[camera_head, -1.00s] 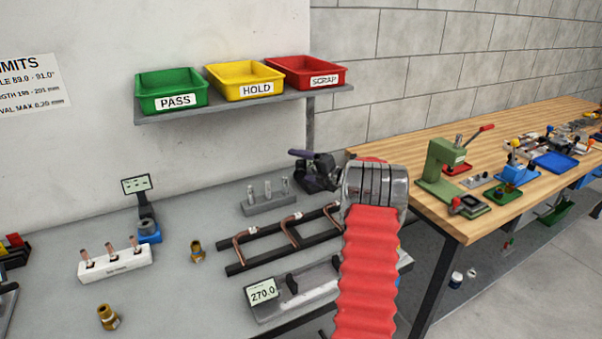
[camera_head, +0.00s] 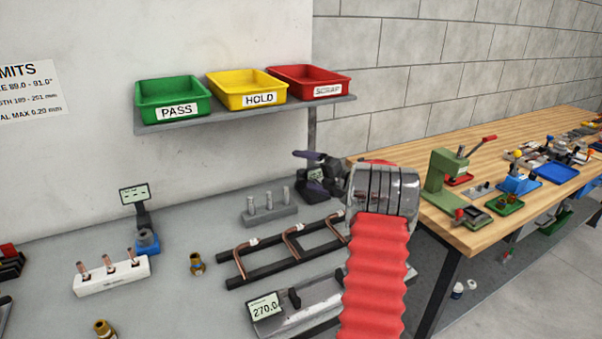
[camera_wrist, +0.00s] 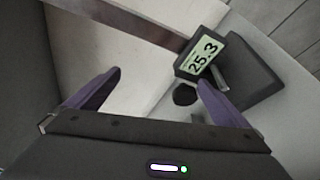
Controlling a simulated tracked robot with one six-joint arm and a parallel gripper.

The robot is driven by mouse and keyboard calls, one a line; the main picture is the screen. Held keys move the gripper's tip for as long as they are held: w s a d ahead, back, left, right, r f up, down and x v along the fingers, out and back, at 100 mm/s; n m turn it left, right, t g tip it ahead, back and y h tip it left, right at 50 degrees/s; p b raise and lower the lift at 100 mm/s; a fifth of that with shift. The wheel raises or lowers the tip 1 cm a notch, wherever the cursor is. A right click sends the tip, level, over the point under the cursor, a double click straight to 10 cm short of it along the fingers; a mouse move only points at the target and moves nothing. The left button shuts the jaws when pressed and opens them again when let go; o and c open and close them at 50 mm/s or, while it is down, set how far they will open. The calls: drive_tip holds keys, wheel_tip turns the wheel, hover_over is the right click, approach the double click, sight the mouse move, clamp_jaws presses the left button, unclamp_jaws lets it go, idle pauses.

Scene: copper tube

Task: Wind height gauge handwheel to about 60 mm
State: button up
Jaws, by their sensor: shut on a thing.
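The height gauge's digital readout (camera_wrist: 200,57) shows 25.3 in the wrist view, at the upper right on a dark grey block. A small round black knob, which looks like the handwheel (camera_wrist: 184,95), sits below the readout, close to the right finger.
A pin block (camera_head: 270,215) and a black rack with copper tubes (camera_head: 285,255) lie near my gripper. A length gauge (camera_head: 265,307) reading 270.0 is in front. Green, yellow and red bins stand on the shelf (camera_head: 250,115) above. A wooden bench (camera_head: 480,235) is at right.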

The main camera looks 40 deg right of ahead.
drive_tip(key=s+r, duration=0.2)
drive_tip(key=r, duration=0.1)
drive_tip(key=shift+s+a, duration=0.25)
drive_tip(key=shift+s, duration=0.15)
drive_tip(key=c, duration=0.8)
drive_tip(key=shift+s+a+r, duration=0.3)
drive_tip(key=shift+s+r, duration=0.25)
drive_tip(key=shift+s, duration=1.4)
drive_tip(key=shift+s+a+r, duration=0.25)
drive_tip(key=shift+s+r, duration=0.3)
drive_tip(key=shift+s, duration=1.45)
drive_tip(key=shift+s+a+r, duration=0.3)
drive_tip(key=shift+s+r, duration=0.25)
drive_tip(key=shift+s, duration=1.4)
drive_tip(key=shift+c, duration=0.6)
